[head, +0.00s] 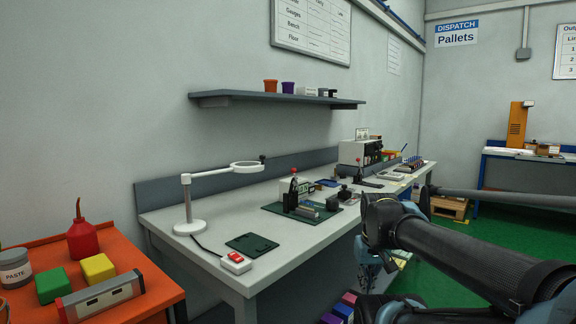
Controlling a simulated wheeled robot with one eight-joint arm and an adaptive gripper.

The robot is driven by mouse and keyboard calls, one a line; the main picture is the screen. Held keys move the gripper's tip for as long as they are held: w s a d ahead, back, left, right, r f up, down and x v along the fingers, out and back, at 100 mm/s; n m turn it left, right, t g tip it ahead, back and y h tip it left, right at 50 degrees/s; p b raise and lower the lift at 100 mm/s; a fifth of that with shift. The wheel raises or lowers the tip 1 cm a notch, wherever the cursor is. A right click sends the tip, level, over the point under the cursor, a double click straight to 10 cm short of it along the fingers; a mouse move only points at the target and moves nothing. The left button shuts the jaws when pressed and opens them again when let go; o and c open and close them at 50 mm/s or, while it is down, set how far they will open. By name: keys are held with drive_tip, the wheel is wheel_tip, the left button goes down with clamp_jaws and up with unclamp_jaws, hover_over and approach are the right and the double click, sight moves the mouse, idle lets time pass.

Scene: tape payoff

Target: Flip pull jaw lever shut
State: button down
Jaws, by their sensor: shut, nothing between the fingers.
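On the white bench, a small dark device with a red-tipped upright lever (294,183) stands on a dark green mat (328,219). A second red-tipped upright lever (359,171) stands farther along the bench. I cannot tell which of them is the pull jaw lever, and the jaws are too small to make out. My arm comes in from the right. My gripper (368,262) hangs below its wrist, in front of the bench's front edge, apart from both levers. It is shut and empty; its fingertips are hard to make out.
A white magnifier lamp (188,205), a dark green pad (252,243) and a red switch box (236,262) occupy the bench's near end (190,250). A shelf (270,98) hangs above. An orange cart (150,303) holds a red oil can (84,240).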

drive_tip(key=w+a+r+n+y, duration=0.1)
drive_tip(key=w+a+r+n, duration=0.3)
drive_tip(key=w+r, duration=0.75)
drive_tip(key=w+a+r+n+y, duration=0.1)
drive_tip(key=w+a+r, duration=0.5)
drive_tip(key=w+r, duration=0.5)
drive_tip(key=w+a+r+n+y, duration=0.1)
drive_tip(key=w+a+r+n, duration=0.4)
drive_tip(key=w+a+r, duration=0.9)
drive_tip(key=shift+w+y, duration=0.3)
drive_tip(key=shift+w, duration=0.5)
drive_tip(key=x, duration=0.9)
drive_tip(key=shift+w+f, duration=0.2)
drive_tip(key=shift+f, duration=0.15)
drive_tip(key=shift+s+d+f, duration=0.15)
drive_tip(key=shift+s+d, duration=0.45)
drive_tip(key=shift+d, duration=0.2)
drive_tip(key=shift+s+d+f, duration=0.1)
drive_tip(key=shift+s+d, duration=0.45)
drive_tip(key=shift+d, duration=0.25)
drive_tip(key=shift+a, duration=0.1)
